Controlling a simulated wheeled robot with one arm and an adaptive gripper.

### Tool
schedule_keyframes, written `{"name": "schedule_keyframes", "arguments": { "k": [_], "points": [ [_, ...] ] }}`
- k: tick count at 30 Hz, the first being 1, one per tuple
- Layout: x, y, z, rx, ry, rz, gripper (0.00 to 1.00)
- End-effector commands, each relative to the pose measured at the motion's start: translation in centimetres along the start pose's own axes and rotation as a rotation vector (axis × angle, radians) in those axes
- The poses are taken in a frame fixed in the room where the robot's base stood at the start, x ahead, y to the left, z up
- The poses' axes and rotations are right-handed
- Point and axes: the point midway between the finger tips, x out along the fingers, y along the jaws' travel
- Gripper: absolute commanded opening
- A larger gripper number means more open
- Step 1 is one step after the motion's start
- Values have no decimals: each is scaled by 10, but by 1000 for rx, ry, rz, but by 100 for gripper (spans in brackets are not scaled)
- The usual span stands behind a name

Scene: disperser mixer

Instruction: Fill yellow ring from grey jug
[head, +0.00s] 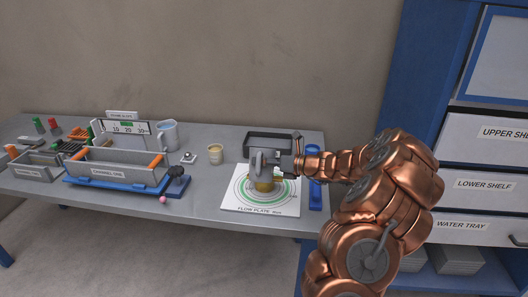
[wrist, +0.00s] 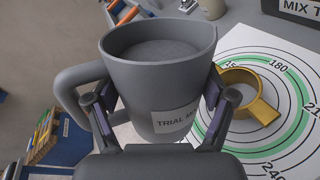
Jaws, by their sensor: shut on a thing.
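My gripper (wrist: 157,98) is shut on the grey jug (wrist: 160,65), with a finger on each side of its body. The jug is labelled "TRIAL M…" and holds a grey mix; in the wrist view it looks roughly upright. In the head view my gripper (head: 287,165) holds the jug (head: 262,158) above the white flow plate (head: 236,203). The yellow ring (wrist: 266,113) lies on the flow plate (wrist: 300,150) near its printed circles, right of the jug in the wrist view. The ring (head: 264,187) is partly hidden behind the jug in the head view. Greyish colour shows inside it; I cannot tell whether it is mix.
A dark tray (head: 272,139) stands behind the plate. A beige cup (head: 215,154) and a clear measuring jug (head: 168,134) stand left. The grey channel rig (head: 115,172) on a blue base fills the left. A blue item (head: 315,193) lies right of the plate.

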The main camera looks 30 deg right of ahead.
Motion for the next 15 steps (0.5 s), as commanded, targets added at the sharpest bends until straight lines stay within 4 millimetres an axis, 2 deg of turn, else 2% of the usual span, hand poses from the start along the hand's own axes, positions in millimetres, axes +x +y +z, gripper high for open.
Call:
{"name": "schedule_keyframes", "arguments": {
  "k": [15],
  "points": [
    [5, -11, -18, 130, 54, 1, 26]
  ]
}}
